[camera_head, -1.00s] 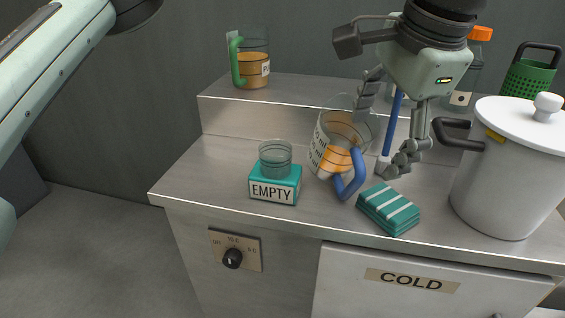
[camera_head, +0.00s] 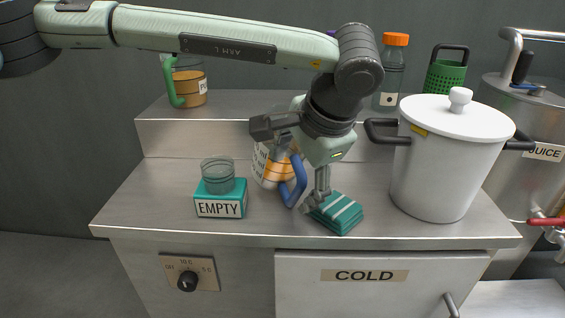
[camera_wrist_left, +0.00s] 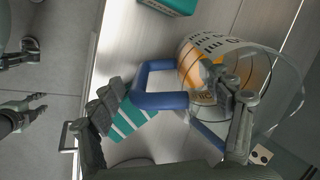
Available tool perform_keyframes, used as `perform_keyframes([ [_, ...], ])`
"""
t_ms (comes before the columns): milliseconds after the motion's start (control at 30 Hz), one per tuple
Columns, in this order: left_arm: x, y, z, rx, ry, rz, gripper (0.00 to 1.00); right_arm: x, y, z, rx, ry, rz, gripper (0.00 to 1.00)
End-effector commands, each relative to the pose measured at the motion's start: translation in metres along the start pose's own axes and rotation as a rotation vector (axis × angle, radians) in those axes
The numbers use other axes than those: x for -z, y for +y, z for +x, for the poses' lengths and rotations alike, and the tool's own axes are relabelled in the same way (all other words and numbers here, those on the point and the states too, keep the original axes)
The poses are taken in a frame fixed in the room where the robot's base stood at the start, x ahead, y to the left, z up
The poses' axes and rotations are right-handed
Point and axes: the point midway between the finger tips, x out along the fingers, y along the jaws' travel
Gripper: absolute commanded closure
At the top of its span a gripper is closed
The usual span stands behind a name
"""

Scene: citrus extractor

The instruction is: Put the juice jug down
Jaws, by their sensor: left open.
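The juice jug (camera_head: 267,167) is clear, with orange juice, a white printed label and a blue handle (camera_head: 297,186). It is on the steel counter and my left gripper partly hides it. Its base contact is hard to see. My left gripper (camera_head: 289,165) is open above and around the handle side. In the left wrist view, the jug (camera_wrist_left: 212,60) lies at the right finger and its handle (camera_wrist_left: 160,101) is between the spread fingers of the gripper (camera_wrist_left: 172,97).
A teal EMPTY block (camera_head: 220,206) with a glass cup (camera_head: 217,176) stands left of the jug. A folded teal striped cloth (camera_head: 337,213) lies close on the right, then a lidded white pot (camera_head: 440,165). A green-handled jug (camera_head: 190,88) stands on the back shelf.

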Motion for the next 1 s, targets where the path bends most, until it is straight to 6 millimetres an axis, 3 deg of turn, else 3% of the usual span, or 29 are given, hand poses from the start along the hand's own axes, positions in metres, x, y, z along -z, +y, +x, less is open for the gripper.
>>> perform_keyframes([
  [233,0.0000,-0.0003,0.0025,0.001,0.000,0.000,0.24,0.0015,-0.0025,0.0014,0.004,0.002,0.000,0.67],
  [800,0.0001,-0.0006,0.0019,0.001,0.001,-0.001,0.95,0.0017,-0.0028,0.0000,0.004,0.002,0.000,0.67],
  [1000,0.0002,-0.0014,0.0007,0.002,0.001,-0.001,0.97,0.0007,-0.0026,0.0001,0.004,0.000,0.000,0.67],
])
